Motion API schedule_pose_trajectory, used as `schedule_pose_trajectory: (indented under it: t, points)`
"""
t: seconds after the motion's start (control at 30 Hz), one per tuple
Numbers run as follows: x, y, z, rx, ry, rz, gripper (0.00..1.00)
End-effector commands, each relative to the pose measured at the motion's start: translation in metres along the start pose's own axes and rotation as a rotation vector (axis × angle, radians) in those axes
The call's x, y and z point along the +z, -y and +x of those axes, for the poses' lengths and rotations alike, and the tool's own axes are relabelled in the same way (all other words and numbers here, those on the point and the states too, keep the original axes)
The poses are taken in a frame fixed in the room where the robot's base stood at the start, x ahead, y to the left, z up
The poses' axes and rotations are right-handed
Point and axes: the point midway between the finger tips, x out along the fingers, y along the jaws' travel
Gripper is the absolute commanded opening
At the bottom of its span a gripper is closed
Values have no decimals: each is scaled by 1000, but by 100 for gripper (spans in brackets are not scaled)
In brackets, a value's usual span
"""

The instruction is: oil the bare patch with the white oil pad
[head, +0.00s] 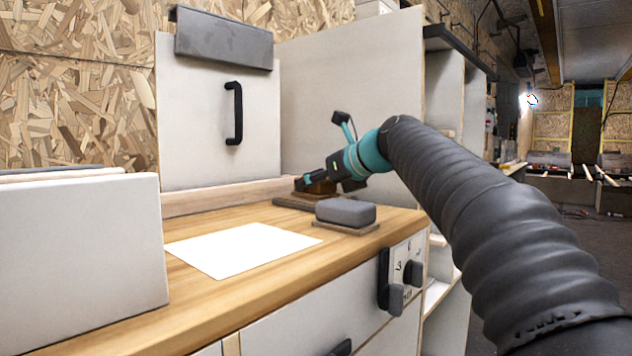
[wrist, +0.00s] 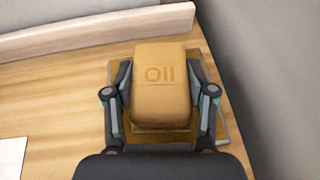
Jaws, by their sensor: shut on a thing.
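A tan block marked "Oil" (wrist: 160,95) sits between my gripper's fingers in the wrist view. It looks tan, not white. In the head view only a small brown part of it (head: 322,187) shows past my gripper (head: 308,184), at the back right of the worktop. My gripper is shut on its two sides, over a flat tray (wrist: 228,125). I cannot tell whether the block touches the tray. A flat white rectangle (head: 240,249) lies on the worktop to the left; its corner shows in the wrist view (wrist: 10,160). I see no clearly bare patch.
A grey block (head: 345,211) rests on a wooden tray (head: 347,228) in front of my gripper. A wooden strip (head: 225,195) and a pale wall panel (head: 350,75) bound the worktop (head: 190,300) behind. A white box-like panel (head: 80,260) stands at left.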

Motion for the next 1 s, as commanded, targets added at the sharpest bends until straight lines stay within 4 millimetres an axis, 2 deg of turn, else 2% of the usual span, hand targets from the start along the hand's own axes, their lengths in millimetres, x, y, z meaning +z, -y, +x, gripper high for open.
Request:
schedule_pose_trajectory:
  t: [0.1, 1.0]
  points:
    - [11, 0, -5, 0, 2, 0, 20]
    - [57, 0, -24, -1, 1, -1, 20]
